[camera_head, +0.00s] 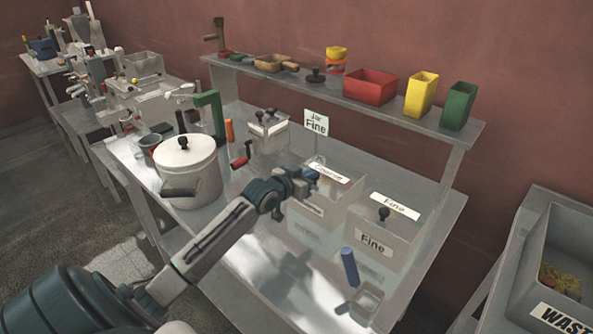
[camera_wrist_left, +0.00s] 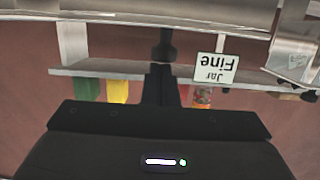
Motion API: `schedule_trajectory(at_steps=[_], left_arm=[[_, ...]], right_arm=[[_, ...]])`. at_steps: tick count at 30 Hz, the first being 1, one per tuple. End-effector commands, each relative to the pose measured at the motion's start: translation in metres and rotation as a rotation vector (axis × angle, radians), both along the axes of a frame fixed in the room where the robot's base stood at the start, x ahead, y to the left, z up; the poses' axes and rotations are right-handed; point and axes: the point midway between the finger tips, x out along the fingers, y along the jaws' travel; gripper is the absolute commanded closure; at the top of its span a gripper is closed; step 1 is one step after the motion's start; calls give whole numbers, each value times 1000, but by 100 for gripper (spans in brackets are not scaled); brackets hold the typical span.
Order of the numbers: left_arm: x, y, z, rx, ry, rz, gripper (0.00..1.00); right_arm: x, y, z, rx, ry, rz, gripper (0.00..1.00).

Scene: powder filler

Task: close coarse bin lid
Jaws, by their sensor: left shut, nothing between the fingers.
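The coarse bin (camera_head: 341,199) stands on the table beside the fine bin (camera_head: 375,248). Its lid, with the "Coarse" label (camera_head: 328,172), appears to lie flat on top, though my arm hides part of it. My left gripper (camera_head: 312,176) is at the lid's left side, shut and empty, and covers the lid's knob in the head view. In the left wrist view, which is upside down, a dark knob (camera_wrist_left: 165,46) hangs from a grey surface just beyond the shut fingers (camera_wrist_left: 158,84). I cannot tell whether they touch. My right gripper is out of view.
A big white pot (camera_head: 188,168) stands left of my arm. A "Jar Fine" sign (camera_head: 316,122) rises behind the bins. A shelf with red (camera_head: 370,88), yellow (camera_head: 421,93) and green (camera_head: 458,105) containers runs behind. A blue-handled scoop (camera_head: 349,266) is in front.

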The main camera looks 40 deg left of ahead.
Motion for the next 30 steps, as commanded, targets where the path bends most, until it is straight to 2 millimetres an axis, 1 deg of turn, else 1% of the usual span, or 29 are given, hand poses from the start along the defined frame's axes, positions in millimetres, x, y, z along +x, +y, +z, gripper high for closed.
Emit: schedule_trajectory(at_steps=[1, 5, 7, 9, 18, 24, 30], left_arm=[[1, 1, 12, 1, 2, 2, 100], [6, 3, 43, 4, -11, 3, 100], [-8, 5, 35, 13, -11, 1, 100], [-22, 5, 39, 14, -13, -1, 100], [-65, 8, 53, 13, -15, 0, 100], [-82, 11, 59, 12, -17, 3, 100], [-90, 10, 62, 6, -19, 1, 100]], right_arm=[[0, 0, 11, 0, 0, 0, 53], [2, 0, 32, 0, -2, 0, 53], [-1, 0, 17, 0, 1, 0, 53], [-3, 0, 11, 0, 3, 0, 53], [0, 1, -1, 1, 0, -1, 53], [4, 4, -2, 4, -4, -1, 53], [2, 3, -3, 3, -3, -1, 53]])
